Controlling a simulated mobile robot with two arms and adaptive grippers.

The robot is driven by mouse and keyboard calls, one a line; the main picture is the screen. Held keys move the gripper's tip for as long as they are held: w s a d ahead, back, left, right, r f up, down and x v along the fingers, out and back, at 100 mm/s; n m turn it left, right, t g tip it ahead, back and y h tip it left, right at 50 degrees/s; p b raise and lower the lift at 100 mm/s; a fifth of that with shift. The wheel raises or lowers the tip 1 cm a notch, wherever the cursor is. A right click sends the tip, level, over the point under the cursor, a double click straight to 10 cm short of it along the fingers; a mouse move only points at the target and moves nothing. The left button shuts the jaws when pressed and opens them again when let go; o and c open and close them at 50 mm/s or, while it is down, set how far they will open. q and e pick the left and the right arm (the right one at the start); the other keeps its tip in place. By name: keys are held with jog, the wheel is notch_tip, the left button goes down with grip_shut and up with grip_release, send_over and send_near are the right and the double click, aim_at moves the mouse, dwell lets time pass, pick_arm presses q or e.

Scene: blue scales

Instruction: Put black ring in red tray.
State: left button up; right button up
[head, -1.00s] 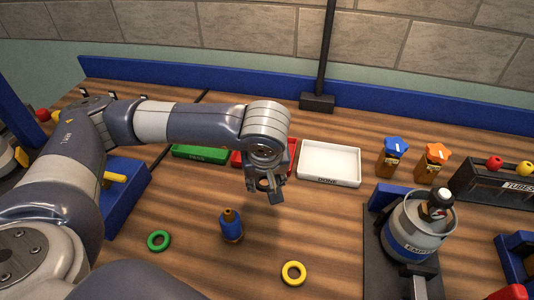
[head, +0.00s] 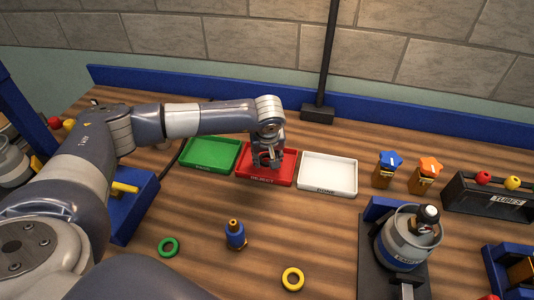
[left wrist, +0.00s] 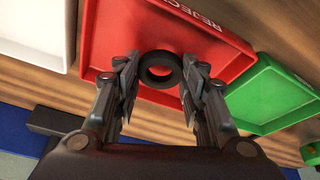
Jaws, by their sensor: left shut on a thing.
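The red tray (head: 283,178), lettered REJECT, lies on the table between a green and a white tray; it also shows in the left wrist view (left wrist: 110,35). My left gripper (head: 268,163) is over the red tray. In the left wrist view my left gripper (left wrist: 160,85) is shut on the black ring (left wrist: 160,70), which sits between the fingertips with the red tray floor behind it. I cannot tell whether the ring touches the tray floor. In the head view the ring is hard to make out. My right gripper is not in view.
The green tray (head: 210,154) and white tray (head: 328,173) flank the red one. A dark post (head: 326,80) stands behind.

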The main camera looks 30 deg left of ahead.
pick_arm(q)
jog(key=shift+f, duration=0.4)
jog(key=shift+f+b, duration=0.5)
jog(key=shift+b, duration=0.05)
jog(key=shift+s, duration=0.1)
jog(key=o, duration=1)
jog(key=shift+f, duration=0.25)
